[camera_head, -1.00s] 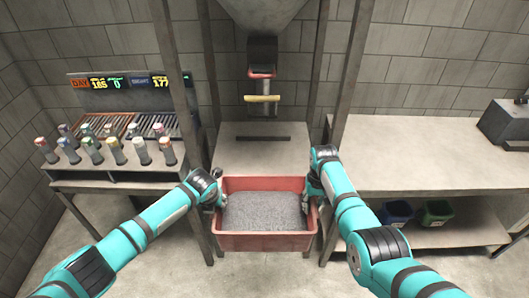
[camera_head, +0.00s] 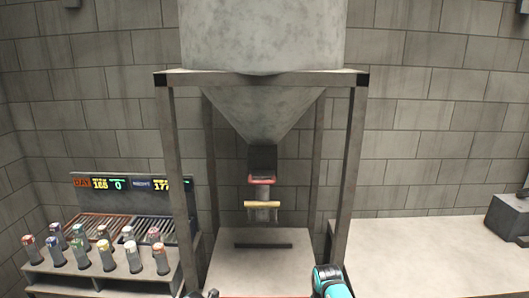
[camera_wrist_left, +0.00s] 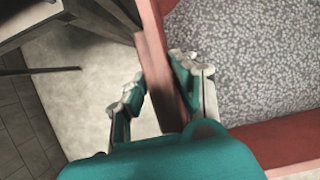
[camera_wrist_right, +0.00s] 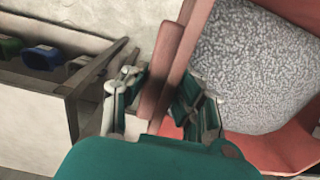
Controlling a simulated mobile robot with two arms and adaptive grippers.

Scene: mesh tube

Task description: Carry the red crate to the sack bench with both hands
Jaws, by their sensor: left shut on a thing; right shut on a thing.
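The red crate (camera_wrist_left: 285,142) holds grey granules (camera_wrist_left: 262,55) and shows in both wrist views; in the right wrist view its wall (camera_wrist_right: 290,155) is at the lower right. In the head view only a thin strip of its rim shows at the bottom edge. My left gripper (camera_wrist_left: 158,92) is shut on a side handle of the crate, one finger on each side of it. My right gripper (camera_wrist_right: 158,90) is shut on the opposite side handle in the same way. In the head view my right wrist (camera_head: 330,282) shows at the bottom.
A hopper (camera_head: 262,110) on a steel frame stands ahead, with a platform (camera_head: 262,262) below its spout. A rack of several capped tubes (camera_head: 105,262) is at the left. A bench (camera_head: 430,255) is at the right. Bins (camera_wrist_right: 42,57) sit on a low shelf.

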